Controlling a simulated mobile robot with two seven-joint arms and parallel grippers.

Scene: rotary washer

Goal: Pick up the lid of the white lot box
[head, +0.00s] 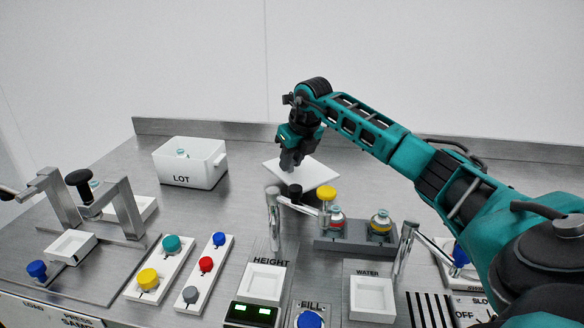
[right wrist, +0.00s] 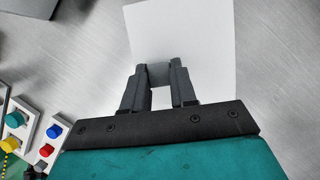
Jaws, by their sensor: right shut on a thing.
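The white box (head: 190,170) marked LOT stands open at the back left of the steel bench. A small vial top (head: 182,154) shows inside it. The flat white lid (head: 313,175) is to the right of the box, apart from it, near the middle of the bench. My right gripper (head: 289,163) points down over the lid and is shut on its small grey knob. In the right wrist view the lid (right wrist: 205,45) spreads beyond the fingers (right wrist: 160,90), with the grey knob (right wrist: 159,72) between them. I cannot tell whether the lid touches the bench. My left gripper is out of view.
A dark rack (head: 360,238) with two capped vials and a metal post (head: 273,215) stand just in front of the lid. Button panels (head: 160,265) and a lever press (head: 125,205) are at left. Bare bench lies between box and lid.

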